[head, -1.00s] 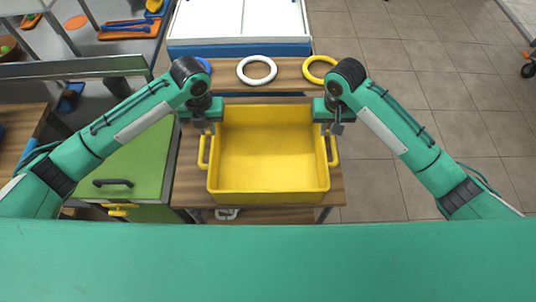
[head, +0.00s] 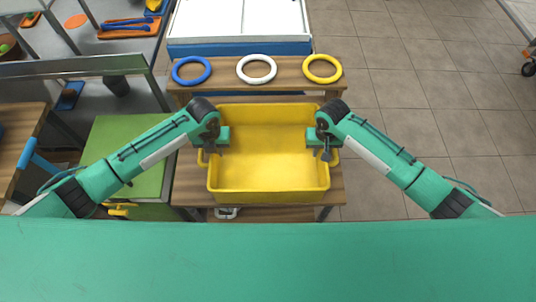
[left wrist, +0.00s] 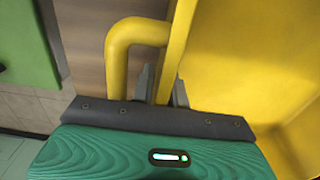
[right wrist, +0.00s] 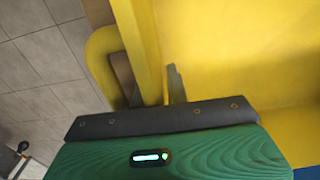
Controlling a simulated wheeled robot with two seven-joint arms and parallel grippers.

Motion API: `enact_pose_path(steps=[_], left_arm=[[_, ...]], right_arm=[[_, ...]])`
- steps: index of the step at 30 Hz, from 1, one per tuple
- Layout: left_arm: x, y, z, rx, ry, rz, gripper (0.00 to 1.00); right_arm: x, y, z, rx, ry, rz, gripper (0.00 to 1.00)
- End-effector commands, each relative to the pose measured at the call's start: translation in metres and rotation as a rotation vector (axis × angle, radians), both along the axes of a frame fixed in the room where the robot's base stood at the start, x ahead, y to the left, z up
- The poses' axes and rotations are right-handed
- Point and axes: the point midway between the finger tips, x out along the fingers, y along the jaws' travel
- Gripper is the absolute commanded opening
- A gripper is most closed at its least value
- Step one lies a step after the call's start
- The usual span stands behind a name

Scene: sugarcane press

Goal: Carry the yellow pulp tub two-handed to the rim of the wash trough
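The yellow pulp tub (head: 268,192) sits level on a wooden table, with a loop handle on each side. My left gripper (head: 208,156) is at its left wall by the handle. In the left wrist view the gripper's fingers (left wrist: 163,92) stand either side of the tub's wall, one inside the handle loop (left wrist: 120,50). My right gripper (head: 326,154) is at the right wall. In the right wrist view its fingers (right wrist: 156,92) straddle that wall, with a gap to the inner finger. A white basin with a blue front (head: 240,48), apparently the wash trough, lies beyond the tub.
A wooden shelf (head: 290,72) with a blue ring (head: 191,82), white ring (head: 257,80) and yellow ring (head: 322,80) lies between tub and basin. A green-topped cabinet (head: 125,140) stands left of the table. Tiled floor (head: 420,110) on the right is clear.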

Motion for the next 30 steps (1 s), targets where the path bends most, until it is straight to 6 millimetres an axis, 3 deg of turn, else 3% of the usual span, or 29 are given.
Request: enact_pose_path(steps=[8,12,30], left_arm=[[0.0,0.0,-0.002,0.0,-0.001,0.0,0.15],[0.0,0.0,-0.002,0.0,-0.001,0.0,0.0],[0.001,0.0,0.009,0.0,-0.002,0.0,0.0]], right_arm=[[0.0,0.0,-0.002,0.0,0.0,0.0,0.15],[0.0,0.0,-0.002,0.0,0.001,0.0,0.0],[0.0,0.0,0.009,0.0,0.0,0.0,0.0]])
